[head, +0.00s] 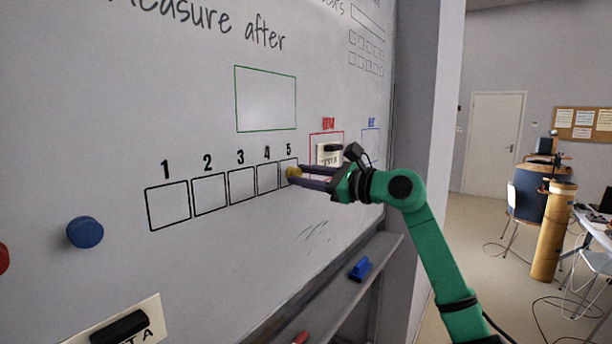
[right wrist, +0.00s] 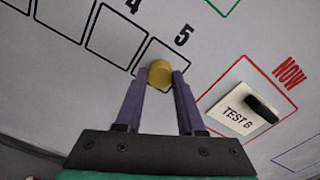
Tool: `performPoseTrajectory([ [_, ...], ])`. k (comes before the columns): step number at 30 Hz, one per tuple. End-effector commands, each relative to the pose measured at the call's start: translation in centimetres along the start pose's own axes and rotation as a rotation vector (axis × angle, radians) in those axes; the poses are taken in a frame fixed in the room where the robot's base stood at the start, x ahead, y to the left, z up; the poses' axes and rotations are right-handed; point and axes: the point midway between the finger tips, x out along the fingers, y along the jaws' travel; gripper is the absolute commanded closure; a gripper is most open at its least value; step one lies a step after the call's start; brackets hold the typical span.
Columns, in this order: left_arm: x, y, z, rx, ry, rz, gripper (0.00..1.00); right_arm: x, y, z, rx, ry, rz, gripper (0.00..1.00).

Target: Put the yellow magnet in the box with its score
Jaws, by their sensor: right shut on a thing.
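The yellow magnet (head: 293,172) is at the box under the number 5 on the whiteboard (head: 110,110). My right gripper (head: 296,176) is shut on it, with one finger on either side. In the right wrist view the yellow magnet (right wrist: 160,73) lies between the fingertips, over the lower part of box 5 (right wrist: 152,58). Whether it touches the board I cannot tell. The score boxes run from box 1 (head: 168,205) on the left to box 5 on the right. A card reading TEST B (right wrist: 238,112) is in the red NOW frame. My left gripper is not in view.
A blue magnet (head: 85,232) and a red one (head: 3,258) are on the board at the left. A card with a black magnet (head: 119,327) is at the lower left. A ledge below the board holds a blue item (head: 360,269) and a red item (head: 300,338).

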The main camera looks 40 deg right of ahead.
Motion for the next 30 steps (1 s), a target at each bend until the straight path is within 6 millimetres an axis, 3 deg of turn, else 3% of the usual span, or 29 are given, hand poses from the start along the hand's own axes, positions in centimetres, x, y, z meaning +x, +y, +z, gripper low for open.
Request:
performPoseTrajectory([
  [10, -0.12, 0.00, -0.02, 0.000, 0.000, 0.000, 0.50, 0.15, -0.02, 0.02, 0.000, -0.001, -0.001, 1.00],
  [11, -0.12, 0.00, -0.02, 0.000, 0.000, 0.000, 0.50, 0.15, -0.02, 0.02, 0.000, -0.001, -0.001, 0.51],
  [12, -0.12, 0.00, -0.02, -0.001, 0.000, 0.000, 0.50, 0.15, -0.02, 0.03, 0.000, -0.001, -0.001, 0.35],
  [13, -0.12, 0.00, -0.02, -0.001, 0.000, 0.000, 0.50, 0.15, -0.02, 0.02, 0.000, -0.001, -0.001, 0.27],
  [20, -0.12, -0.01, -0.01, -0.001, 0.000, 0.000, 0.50, 0.15, -0.02, 0.02, 0.000, -0.001, 0.000, 0.27],
  [22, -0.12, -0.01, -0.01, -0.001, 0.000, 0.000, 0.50, 0.15, -0.01, 0.01, 0.000, 0.000, 0.000, 0.02],
  [30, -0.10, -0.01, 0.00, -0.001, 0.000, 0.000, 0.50, 0.14, -0.01, 0.00, 0.000, 0.000, 0.000, 0.02],
])
